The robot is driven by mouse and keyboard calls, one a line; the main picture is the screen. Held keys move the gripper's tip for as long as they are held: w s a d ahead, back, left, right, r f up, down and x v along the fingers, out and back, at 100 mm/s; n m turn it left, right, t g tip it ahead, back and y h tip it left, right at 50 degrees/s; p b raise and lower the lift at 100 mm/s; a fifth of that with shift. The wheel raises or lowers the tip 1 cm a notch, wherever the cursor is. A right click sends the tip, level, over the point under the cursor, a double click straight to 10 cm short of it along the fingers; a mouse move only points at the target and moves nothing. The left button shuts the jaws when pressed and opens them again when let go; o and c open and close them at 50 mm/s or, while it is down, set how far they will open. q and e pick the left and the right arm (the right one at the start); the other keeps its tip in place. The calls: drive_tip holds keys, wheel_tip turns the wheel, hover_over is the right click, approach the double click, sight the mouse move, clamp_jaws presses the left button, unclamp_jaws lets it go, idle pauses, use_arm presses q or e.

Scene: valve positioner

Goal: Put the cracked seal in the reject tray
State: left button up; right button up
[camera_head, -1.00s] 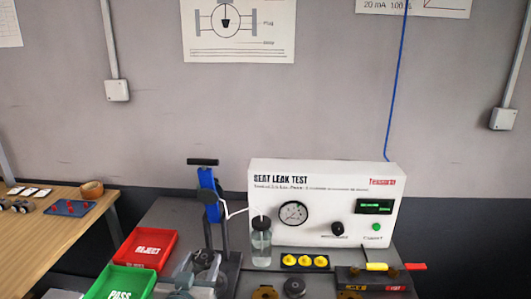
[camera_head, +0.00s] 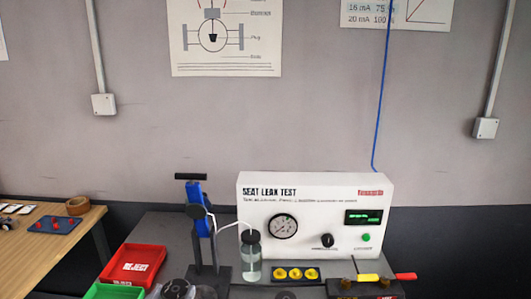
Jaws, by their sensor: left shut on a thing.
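The red reject tray (camera_head: 115,278) stands at the left of the grey bench, with its label showing and nothing in it that I can see. My right gripper is not in view.
The green pass tray (camera_head: 112,292) is in front of the reject tray. Yellow parts (camera_head: 295,273) lie in a dark holder.

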use_arm(q)
drive_tip(key=shift+s+f, duration=0.2)
drive_tip(key=shift+f, duration=0.5)
drive_tip(key=shift+s+f, duration=0.2)
drive_tip(key=shift+f, duration=0.5)
